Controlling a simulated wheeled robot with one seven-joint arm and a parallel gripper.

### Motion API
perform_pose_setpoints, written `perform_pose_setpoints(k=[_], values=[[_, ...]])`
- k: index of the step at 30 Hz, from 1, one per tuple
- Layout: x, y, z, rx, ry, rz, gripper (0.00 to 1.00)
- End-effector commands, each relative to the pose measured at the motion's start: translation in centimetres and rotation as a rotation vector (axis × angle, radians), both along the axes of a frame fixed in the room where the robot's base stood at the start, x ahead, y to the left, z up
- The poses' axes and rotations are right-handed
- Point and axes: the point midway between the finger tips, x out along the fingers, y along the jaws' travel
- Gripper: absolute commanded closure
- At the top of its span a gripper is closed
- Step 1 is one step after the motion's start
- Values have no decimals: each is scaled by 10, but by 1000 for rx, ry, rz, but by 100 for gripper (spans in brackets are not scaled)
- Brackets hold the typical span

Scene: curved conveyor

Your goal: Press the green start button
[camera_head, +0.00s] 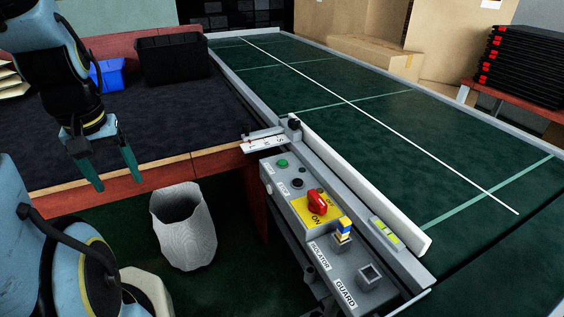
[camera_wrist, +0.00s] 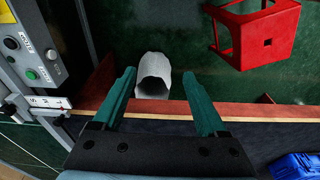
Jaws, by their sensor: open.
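The green start button (camera_head: 282,163) sits at the far end of the grey control panel (camera_head: 334,262) on the conveyor's side. It also shows in the wrist view (camera_wrist: 31,74) at the left edge, beside a dark button. My gripper (camera_head: 115,186) is open and empty, above the front edge of the dark-topped table, to the left of the panel. In the wrist view, its two teal fingers (camera_wrist: 165,98) are spread apart and touch nothing. The green button is well off to the left of the fingers there.
A red rotary switch (camera_head: 317,203) and a yellow-blue part (camera_head: 343,231) stick up from the panel. A white bin (camera_head: 185,226) stands below the table edge. A red stool (camera_wrist: 257,32) is on the floor. Blue (camera_head: 107,75) and black (camera_head: 173,57) bins stand on the table.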

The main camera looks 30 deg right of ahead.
Motion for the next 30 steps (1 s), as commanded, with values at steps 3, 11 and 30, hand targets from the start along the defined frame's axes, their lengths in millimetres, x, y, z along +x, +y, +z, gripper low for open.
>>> perform_pose_setpoints(k=[3,11,30], values=[[0,0,0,0,0,0,39],[0,0,0,0,0,0,69],[0,0,0,0,0,0,100]])
